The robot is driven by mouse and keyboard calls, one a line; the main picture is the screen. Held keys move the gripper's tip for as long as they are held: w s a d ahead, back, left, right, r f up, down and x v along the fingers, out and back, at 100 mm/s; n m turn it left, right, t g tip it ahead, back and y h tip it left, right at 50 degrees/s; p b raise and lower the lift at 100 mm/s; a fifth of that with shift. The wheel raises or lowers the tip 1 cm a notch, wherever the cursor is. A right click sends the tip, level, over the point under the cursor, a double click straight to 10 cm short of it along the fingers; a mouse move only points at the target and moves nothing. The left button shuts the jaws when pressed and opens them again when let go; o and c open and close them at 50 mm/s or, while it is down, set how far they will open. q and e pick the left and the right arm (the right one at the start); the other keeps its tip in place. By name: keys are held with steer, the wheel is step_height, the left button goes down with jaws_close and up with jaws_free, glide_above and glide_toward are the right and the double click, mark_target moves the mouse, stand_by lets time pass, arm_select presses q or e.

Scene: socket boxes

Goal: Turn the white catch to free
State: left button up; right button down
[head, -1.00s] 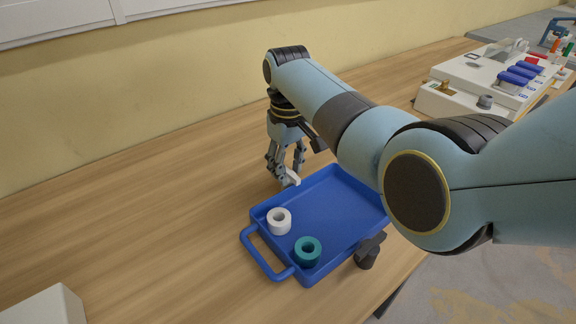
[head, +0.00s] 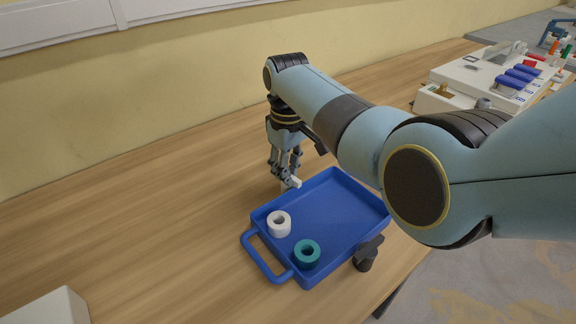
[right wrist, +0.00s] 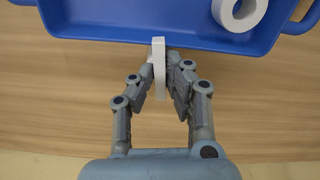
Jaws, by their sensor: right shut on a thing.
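The white catch (head: 293,182) is a small white bar at the far edge of the blue tray (head: 335,212). In the right wrist view the catch (right wrist: 158,50) stands square to the tray's wall, with its end reaching the rim. My right gripper (head: 288,180) points down at it, and its fingers (right wrist: 162,78) are shut on the catch from both sides. The fingers hide part of it. My left gripper is not in view.
A white ring (head: 279,224) and a teal ring (head: 306,253) lie in the tray near its handle. A black catch (head: 367,253) is at the tray's near right side. Boxes with blue switches (head: 515,76) stand at the back right.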

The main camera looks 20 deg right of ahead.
steer(key=n+p, duration=0.2)
steer(key=n, duration=0.1)
steer(key=shift+r+n, duration=0.15)
steer(key=shift+n, duration=0.15)
steer(key=n+p, duration=0.2)
steer(key=n, duration=0.3)
steer(key=n+p, duration=0.1)
steer(key=n, duration=0.3)
steer(key=shift+n+p, duration=0.3)
steer(key=shift+n, duration=1.5)
steer(key=c, duration=1.4)
jaws_free()
steer(key=shift+o, duration=0.2)
step_height(320, 180, up, 12)
